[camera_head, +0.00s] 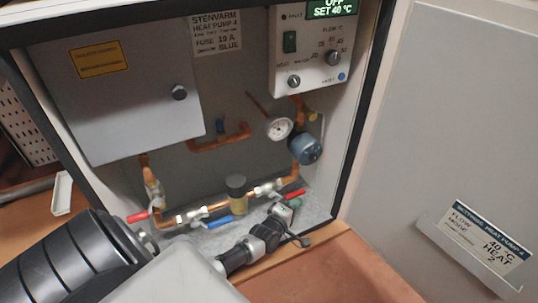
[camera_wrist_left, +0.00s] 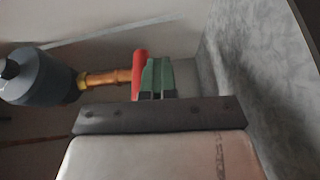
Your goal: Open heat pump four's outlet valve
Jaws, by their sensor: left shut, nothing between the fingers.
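Inside the open cabinet of heat pump 4, a copper pipe along the bottom carries valves. The right valve has a red lever (camera_head: 292,194), the middle one a blue lever (camera_head: 219,222), the left one a red lever (camera_head: 138,217). No outlet label can be read on them. My left gripper (camera_head: 293,204) is shut and empty, its green tips close by the right red lever. In the left wrist view the shut fingertips (camera_wrist_left: 158,76) stand beside a red lever (camera_wrist_left: 140,67); whether they touch it I cannot tell. My right gripper is not in view.
A brown cylindrical fitting (camera_head: 237,194) sits on the pipe; a blue-grey pump (camera_head: 305,149) and a gauge (camera_head: 278,128) are above. The control panel (camera_head: 310,50) reads OFF, SET 40 °C. The open door (camera_head: 450,120) stands at the right with a mode card (camera_head: 480,243).

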